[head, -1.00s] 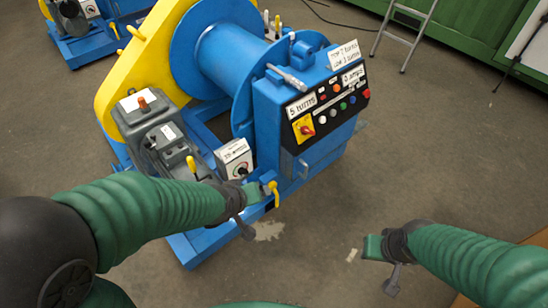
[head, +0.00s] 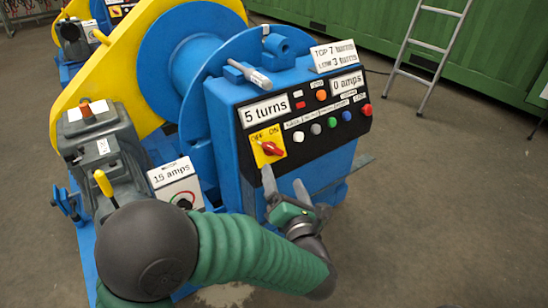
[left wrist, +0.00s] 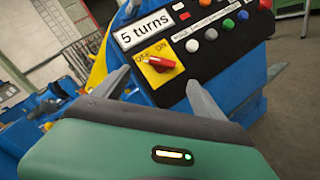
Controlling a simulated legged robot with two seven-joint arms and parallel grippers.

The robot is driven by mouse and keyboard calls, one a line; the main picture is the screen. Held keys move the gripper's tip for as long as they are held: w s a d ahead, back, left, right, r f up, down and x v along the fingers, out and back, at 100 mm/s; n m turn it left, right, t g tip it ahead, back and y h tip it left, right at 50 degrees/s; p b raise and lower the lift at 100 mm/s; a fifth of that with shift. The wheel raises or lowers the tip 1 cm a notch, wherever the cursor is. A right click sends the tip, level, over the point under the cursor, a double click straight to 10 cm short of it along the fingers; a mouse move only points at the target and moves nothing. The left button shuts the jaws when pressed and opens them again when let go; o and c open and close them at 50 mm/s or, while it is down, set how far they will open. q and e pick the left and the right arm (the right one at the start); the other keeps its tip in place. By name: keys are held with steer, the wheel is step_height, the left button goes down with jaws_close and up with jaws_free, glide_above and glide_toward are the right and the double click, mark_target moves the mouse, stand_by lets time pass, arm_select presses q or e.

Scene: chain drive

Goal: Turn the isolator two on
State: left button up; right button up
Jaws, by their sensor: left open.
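The isolator is a red rotary handle (head: 271,149) on a yellow plate marked OFF and ON, at the left of the black control panel (head: 318,123). It also shows in the left wrist view (left wrist: 162,63), with the handle lying nearly level across the plate. My left gripper (head: 284,186) is open and empty, just below and in front of the panel. In the left wrist view its two fingers (left wrist: 155,90) stand apart, below and on either side of the yellow plate, not touching the handle. My right gripper is out of view.
The panel has several coloured buttons (head: 332,122) right of the isolator and labels reading 5 turns (head: 264,111) and 0 amps (head: 347,83). A 15 amps box (head: 175,184) with a dial stands lower left. A stepladder (head: 425,55) stands behind.

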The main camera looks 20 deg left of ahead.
arm_select(q)
steer(key=b, duration=0.2)
glide_toward(277, 149)
steer(key=x, duration=0.4)
steer(key=b+x, duration=0.1)
steer(key=x, duration=0.3)
steer(key=shift+w+a+f, duration=0.1)
steer(key=shift+w+a, duration=0.1)
steer(key=shift+a, duration=0.05)
steer(key=shift+w+a, duration=0.2)
steer(key=shift+w, duration=0.15)
steer(key=shift+d, duration=0.15)
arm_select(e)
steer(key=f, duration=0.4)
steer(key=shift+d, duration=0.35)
arm_select(q)
steer(key=shift+d, duration=0.1)
steer(key=shift+c, duration=0.9)
steer(key=c, duration=1.2)
